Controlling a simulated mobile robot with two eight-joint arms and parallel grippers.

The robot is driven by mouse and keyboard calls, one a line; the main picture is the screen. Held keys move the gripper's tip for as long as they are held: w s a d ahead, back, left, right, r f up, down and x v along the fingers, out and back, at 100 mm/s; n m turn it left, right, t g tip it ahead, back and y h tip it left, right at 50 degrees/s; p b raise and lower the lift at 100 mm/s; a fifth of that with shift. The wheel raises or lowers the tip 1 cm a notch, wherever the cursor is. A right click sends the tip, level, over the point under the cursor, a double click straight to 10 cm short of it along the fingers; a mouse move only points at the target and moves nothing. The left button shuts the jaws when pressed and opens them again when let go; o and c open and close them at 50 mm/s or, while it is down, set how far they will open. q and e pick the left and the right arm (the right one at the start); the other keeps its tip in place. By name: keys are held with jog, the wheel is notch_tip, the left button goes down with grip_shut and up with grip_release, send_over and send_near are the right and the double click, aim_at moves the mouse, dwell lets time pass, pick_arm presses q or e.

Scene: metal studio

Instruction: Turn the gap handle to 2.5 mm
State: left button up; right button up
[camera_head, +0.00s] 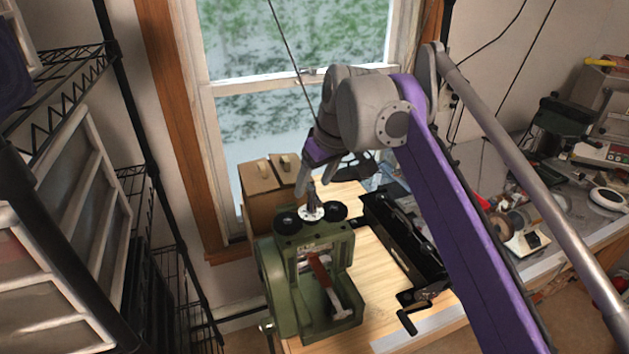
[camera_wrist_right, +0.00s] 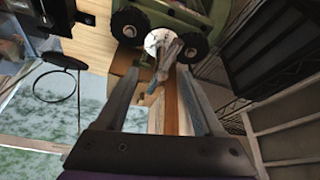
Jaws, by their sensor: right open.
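The green rolling mill (camera_head: 283,262) stands on the wooden bench top. On its top are a round white dial plate (camera_head: 312,214), a small grey upright gap handle (camera_head: 311,191) and two black round knobs or gears. My right gripper (camera_head: 308,181) is just above the handle, pointing down; its arm reaches in from the right. In the right wrist view the gripper (camera_wrist_right: 164,78) is open, and the handle (camera_wrist_right: 171,55) shows beyond and between the fingertips, with the white dial (camera_wrist_right: 158,38) behind it. I cannot tell whether the fingers touch it. Dial markings are unreadable. My left gripper is out of view.
A red-handled hammer (camera_head: 325,284) lies at the mill's front. A black cranked machine (camera_head: 400,238) stands to its right, cardboard boxes (camera_head: 262,190) behind it. Wire shelving (camera_head: 150,190) and drawers rise at left. A cluttered grey bench (camera_head: 560,225) is at right.

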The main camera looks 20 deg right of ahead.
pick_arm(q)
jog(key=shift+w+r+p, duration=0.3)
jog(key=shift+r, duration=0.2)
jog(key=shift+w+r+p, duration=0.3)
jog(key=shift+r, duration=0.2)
pick_arm(e)
jog(key=a+v, duration=0.1)
jog(key=v, duration=0.9)
jog(key=shift+d+r, duration=0.3)
jog(key=shift+d, duration=0.2)
jog(key=shift+s, duration=0.1)
